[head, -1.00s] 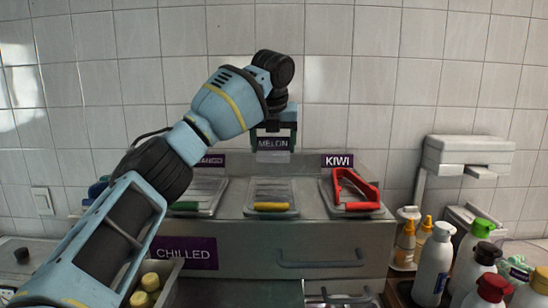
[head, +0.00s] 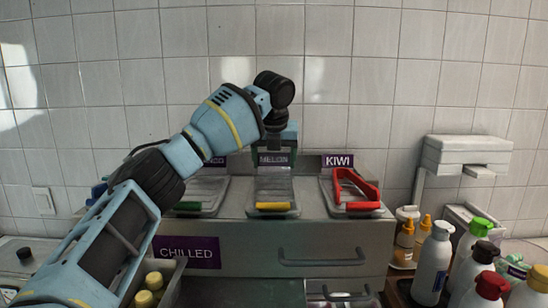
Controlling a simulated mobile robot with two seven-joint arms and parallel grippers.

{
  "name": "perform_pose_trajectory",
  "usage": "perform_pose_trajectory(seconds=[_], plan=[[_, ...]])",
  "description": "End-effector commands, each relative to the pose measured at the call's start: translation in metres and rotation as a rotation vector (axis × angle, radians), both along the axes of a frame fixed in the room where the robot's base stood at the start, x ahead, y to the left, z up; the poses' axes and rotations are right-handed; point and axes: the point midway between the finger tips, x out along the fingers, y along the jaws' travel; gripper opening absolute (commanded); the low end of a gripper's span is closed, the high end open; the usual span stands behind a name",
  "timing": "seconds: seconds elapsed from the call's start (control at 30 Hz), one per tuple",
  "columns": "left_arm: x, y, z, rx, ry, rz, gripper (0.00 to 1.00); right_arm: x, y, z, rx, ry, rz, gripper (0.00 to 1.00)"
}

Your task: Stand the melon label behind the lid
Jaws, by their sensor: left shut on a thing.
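The melon label (head: 273,159) is a dark plate with pale lettering. It is upright at the back edge of the middle lid (head: 272,186), a clear lid with a yellow handle. My left gripper (head: 274,145) comes down from above and is shut on the label's upper part. The gripper hides the label's top edge, and I cannot tell whether its bottom touches the counter. My right gripper is not in view.
The KIWI label (head: 337,161) stands behind the right lid, on which red tongs (head: 356,188) lie. A lid with a green handle (head: 187,206) is on the left, its label partly covered by my arm. Several bottles (head: 433,264) stand at the lower right.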

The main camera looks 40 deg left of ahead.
Motion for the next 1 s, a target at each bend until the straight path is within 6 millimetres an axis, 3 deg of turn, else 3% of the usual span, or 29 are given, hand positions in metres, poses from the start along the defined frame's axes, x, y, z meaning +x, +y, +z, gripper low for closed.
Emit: perform_pose_trajectory(seconds=[0.17,0.2,0.33,0.73,1.0], plan=[[0.0,0.0,-0.004,0.001,-0.001,0.0,0.48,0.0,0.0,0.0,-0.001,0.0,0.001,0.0],[0.0,0.0,-0.004,0.001,-0.001,0.0,0.81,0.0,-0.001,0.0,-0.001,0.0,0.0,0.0],[0.0,0.0,-0.004,0.001,-0.001,0.0,0.98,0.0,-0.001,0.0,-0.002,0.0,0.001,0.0],[0.0,0.0,0.003,0.0,-0.002,0.001,0.98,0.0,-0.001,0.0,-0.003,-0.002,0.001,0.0],[-0.011,-0.011,0.045,0.001,-0.005,-0.002,0.98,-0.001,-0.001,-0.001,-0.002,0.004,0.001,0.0]])
